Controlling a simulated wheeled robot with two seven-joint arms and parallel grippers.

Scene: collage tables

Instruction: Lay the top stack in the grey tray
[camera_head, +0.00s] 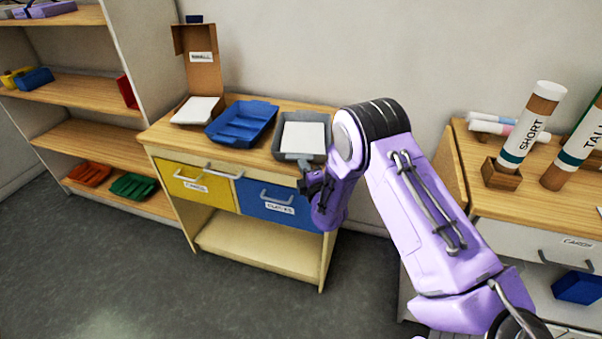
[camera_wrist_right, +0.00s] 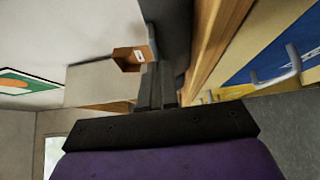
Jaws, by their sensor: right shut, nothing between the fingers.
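The grey tray (camera_head: 285,155) sits at the right end of the low cabinet's top, with a white stack (camera_head: 303,136) lying flat in it. Another white stack (camera_head: 198,110) lies in the base of the open brown box (camera_head: 202,73) at the left. My right gripper (camera_head: 304,166) is at the front of the grey tray, by the cabinet's front edge. It is shut and empty; its dark fingers (camera_wrist_right: 157,88) are together in the wrist view. I cannot tell if it touches the tray. My left gripper is not in view.
An empty blue tray (camera_head: 241,124) stands between the box and the grey tray. Below are a yellow drawer (camera_head: 178,180) and a blue drawer (camera_head: 253,204), both with handles. Tubes marked SHORT (camera_head: 527,130) and TALL (camera_head: 580,145) stand on the right table.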

